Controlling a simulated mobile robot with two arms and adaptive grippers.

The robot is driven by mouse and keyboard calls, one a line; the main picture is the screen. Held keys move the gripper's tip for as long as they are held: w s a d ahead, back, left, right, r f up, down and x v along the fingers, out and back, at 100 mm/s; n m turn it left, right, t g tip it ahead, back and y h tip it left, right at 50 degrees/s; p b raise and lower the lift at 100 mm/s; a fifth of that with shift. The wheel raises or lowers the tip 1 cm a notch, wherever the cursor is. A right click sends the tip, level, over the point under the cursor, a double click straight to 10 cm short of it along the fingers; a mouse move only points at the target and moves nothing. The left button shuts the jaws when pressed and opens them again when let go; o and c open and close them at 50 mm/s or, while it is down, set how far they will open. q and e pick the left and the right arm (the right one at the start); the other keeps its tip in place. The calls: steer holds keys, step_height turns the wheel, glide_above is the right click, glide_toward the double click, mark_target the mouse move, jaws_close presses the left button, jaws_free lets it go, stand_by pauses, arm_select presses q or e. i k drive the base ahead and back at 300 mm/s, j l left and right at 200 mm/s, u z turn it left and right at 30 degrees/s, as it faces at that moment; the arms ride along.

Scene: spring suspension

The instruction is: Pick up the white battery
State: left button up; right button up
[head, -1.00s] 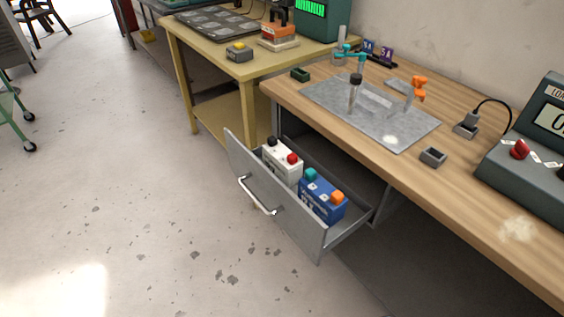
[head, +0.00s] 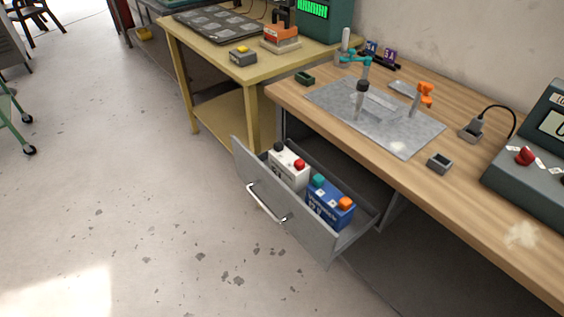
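The white battery (head: 287,171) stands upright in the open grey drawer (head: 290,226) under the wooden workbench, in the head view. It has a black terminal cap and a red terminal cap on top; its lower part is hidden by the drawer front. A blue battery (head: 328,208) with a teal cap and an orange cap stands beside it, nearer the right end of the drawer. Neither of my grippers shows in the view.
The wooden workbench (head: 459,205) overhangs the back of the drawer. It carries a metal plate (head: 421,136), a small grey box (head: 439,163) and a dark instrument (head: 528,170). A yellow table (head: 204,52) stands at the back left. The floor (head: 150,190) before the drawer is clear.

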mark_target(291, 169)
steer(key=i+j+z, duration=0.25)
steer(key=j, duration=0.4)
steer(key=i+j+z, duration=0.1)
steer(key=i+j, duration=0.2)
steer(key=i+j+z, duration=0.15)
steer(key=j, duration=0.25)
steer(key=i+j+z, duration=0.1)
steer(key=j, duration=0.25)
steer(key=i+j+z, duration=0.15)
steer(key=j, duration=0.2)
steer(key=i+j+z, duration=0.1)
steer(key=j, duration=0.3)
